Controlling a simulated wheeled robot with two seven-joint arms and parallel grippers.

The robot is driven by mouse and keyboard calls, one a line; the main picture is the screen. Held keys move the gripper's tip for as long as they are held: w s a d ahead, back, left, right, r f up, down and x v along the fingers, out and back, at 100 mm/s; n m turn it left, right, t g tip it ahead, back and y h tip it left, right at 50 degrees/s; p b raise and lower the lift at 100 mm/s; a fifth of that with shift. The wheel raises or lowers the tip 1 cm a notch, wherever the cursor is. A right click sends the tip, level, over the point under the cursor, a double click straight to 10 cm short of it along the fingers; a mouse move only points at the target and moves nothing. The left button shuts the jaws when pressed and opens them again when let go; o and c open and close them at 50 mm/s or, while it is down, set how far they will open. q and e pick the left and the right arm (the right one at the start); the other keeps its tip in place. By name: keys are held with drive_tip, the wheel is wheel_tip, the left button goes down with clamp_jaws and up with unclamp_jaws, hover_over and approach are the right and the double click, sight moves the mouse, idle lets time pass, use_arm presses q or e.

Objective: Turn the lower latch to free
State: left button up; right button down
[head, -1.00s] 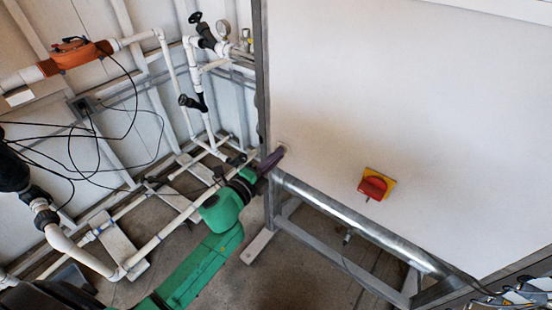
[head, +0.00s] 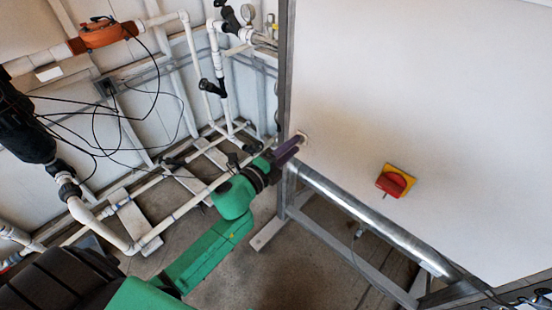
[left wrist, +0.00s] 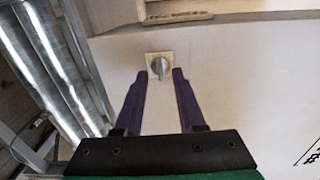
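The lower latch (left wrist: 159,65) is a small grey metal knob on a square beige plate, on the white panel. In the left wrist view its knob stands roughly upright. In the head view the latch (head: 303,137) is small at the panel's lower left corner, partly hidden by the fingers. My left gripper (left wrist: 161,75) has two purple fingers, open, with a tip on each side of the latch and the knob between them in the picture. Contact cannot be told. The left gripper (head: 289,148) also shows at the panel edge in the head view. My right gripper is out of view.
A red rotary switch (head: 396,181) on a yellow plate sits right of the latch. A metal tube (head: 360,215) runs under the panel. White pipes (head: 180,215) and black cables fill the left side. In the left wrist view a beige ledge (left wrist: 180,17) lies above the latch.

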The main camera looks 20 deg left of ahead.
use_arm(q)
drive_tip(key=b+v, duration=0.3)
drive_tip(key=v, duration=1)
drive_tip(key=shift+s, duration=0.3)
drive_tip(key=s+a+f+n+g+y, duration=0.1)
drive_tip(key=a+f+n+g+y, duration=0.2)
drive_tip(key=f, duration=0.7)
drive_tip(key=s+a+f+n+g+y, duration=0.1)
drive_tip(key=a+f+n, duration=0.25)
drive_tip(key=f, duration=0.65)
drive_tip(key=s+a+f+n+g+y, duration=0.15)
drive_tip(key=f+n, duration=0.35)
drive_tip(key=f, duration=0.6)
drive_tip(key=s+f+n+g+y, duration=0.1)
drive_tip(key=s+f+n+g, duration=0.1)
drive_tip(key=s+f, duration=0.35)
drive_tip(key=s+f+n+g, duration=0.2)
drive_tip(key=s+f, duration=0.1)
drive_tip(key=f, duration=0.5)
drive_tip(key=s+f+n+g, duration=0.2)
drive_tip(key=s+f, duration=0.3)
drive_tip(key=s, duration=0.3)
drive_tip(key=s+d+f+n+g, duration=0.1)
drive_tip(key=s+f+g, duration=0.3)
drive_tip(key=s, duration=0.4)
drive_tip(key=shift+s+f+n, duration=0.4)
drive_tip(key=shift+f+n, duration=0.2)
drive_tip(key=shift+n, duration=0.15)
